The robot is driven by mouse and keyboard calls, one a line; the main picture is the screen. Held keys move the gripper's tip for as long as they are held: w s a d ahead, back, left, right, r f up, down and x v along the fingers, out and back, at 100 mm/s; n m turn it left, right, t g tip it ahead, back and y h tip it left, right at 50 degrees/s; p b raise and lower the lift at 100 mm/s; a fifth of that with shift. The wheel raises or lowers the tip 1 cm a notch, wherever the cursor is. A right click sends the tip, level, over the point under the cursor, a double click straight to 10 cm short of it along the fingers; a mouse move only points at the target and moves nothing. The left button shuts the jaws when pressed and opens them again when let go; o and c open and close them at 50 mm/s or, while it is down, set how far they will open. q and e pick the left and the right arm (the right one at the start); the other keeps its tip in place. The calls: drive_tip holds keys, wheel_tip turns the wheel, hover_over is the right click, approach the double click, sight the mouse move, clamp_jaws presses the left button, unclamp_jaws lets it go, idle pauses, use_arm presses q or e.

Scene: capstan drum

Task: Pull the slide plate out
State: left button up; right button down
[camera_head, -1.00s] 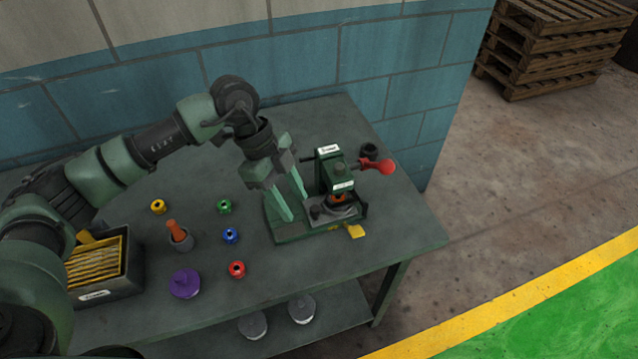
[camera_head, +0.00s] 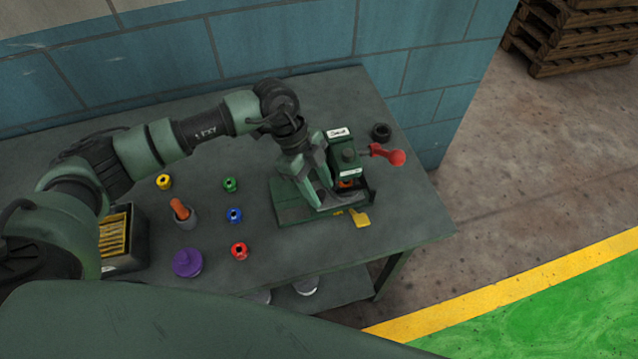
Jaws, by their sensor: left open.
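A green press-like machine (camera_head: 345,158) with a red-knobbed lever (camera_head: 395,157) stands on a flat green base (camera_head: 294,211) at the right of the bench. A yellow tab (camera_head: 360,219) sticks out at the base's front right. The slide plate seems to be the grey piece low in the machine, but the gripper partly hides it and I cannot make out its outline. My left gripper (camera_head: 326,197) is open, its fingers pointing down just left of the machine's lower part. I cannot tell whether they touch it. My right gripper is not in view.
Yellow (camera_head: 164,182), green (camera_head: 230,184), blue (camera_head: 234,215) and red (camera_head: 239,251) small rings, an orange-handled tool in a grey cup (camera_head: 182,213) and a purple knob (camera_head: 187,263) stand left on the bench. A black ring (camera_head: 381,132) lies behind the machine. The bench's right end is clear.

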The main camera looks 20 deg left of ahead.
use_arm(q)
drive_tip(key=shift+s, duration=0.15)
clamp_jaws()
idle(1.3)
